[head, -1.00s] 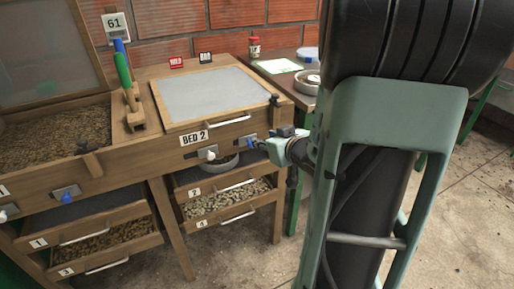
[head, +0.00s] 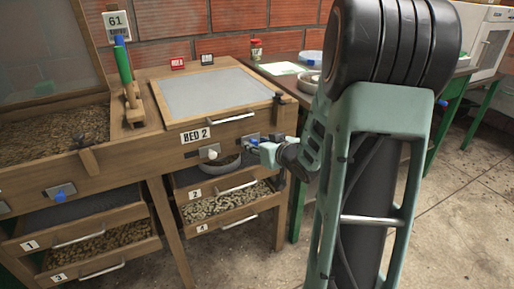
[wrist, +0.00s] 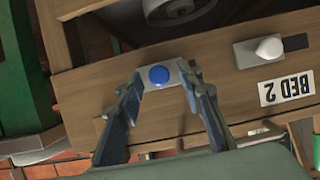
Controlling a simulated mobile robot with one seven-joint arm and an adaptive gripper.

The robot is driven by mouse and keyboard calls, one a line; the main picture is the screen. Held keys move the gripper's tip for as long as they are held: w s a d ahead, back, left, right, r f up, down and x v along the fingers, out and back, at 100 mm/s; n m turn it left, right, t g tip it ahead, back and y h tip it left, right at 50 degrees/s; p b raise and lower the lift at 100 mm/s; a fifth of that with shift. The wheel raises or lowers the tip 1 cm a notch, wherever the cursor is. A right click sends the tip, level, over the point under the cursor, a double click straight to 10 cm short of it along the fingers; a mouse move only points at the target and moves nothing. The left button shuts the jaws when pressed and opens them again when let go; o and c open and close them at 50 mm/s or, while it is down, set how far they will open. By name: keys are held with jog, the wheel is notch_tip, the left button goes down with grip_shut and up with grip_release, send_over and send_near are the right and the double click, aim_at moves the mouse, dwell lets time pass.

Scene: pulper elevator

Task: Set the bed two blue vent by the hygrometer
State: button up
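The hygrometer (head: 116,21) reads 61 and stands above the wooden divider at the left in the head view. Bed two's front (head: 172,147) carries a "BED 2" label (head: 196,135). A blue-knobbed vent plate (wrist: 159,76) is on the right part of this front, and a white-knobbed plate (wrist: 268,48) is beside the label. My gripper (wrist: 163,80) is open at the blue-knobbed plate, one finger on each side; I cannot tell whether they touch it. In the head view, my gripper (head: 258,149) partly hides this plate.
A bowl (head: 222,165) sits under the white knob, above the drawers (head: 230,190). Bed two's lid (head: 215,92) is closed. Bed one has another blue knob (head: 60,194). The floor at right is clear.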

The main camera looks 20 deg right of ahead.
jog(key=shift+w, duration=0.2)
grip_shut()
dwell(0.3)
jog(key=shift+d+p, duration=0.95)
jog(key=shift+d, duration=0.7)
grip_release()
